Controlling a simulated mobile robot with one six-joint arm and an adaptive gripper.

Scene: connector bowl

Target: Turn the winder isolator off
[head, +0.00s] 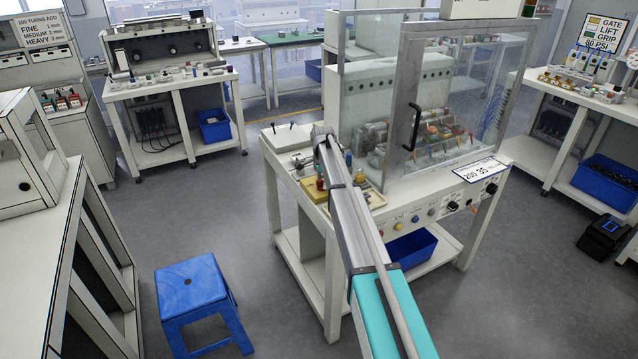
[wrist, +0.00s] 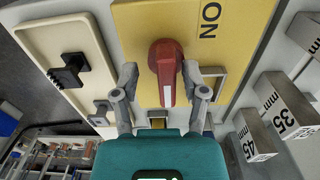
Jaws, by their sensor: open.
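A red isolator handle (wrist: 165,62) stands on a yellow plate (wrist: 140,22) in the wrist view. It lies along the picture's vertical, with a white mark at its lower end. The word "ON" is printed on the plate to its right. My gripper (wrist: 160,74) is open, with one finger on each side of the handle. The right finger is close to it, and I cannot tell whether it touches. In the head view part of the yellow plate (head: 374,197) shows beside my arm, which hides my gripper's fingers. I cannot read a name for the isolator.
A cream plate (wrist: 62,32) with a black knob (wrist: 70,70) lies left of the yellow plate. Blocks marked 45 (wrist: 252,140) and 35 (wrist: 287,105) stand at right. A blue stool (head: 190,285) stands in front.

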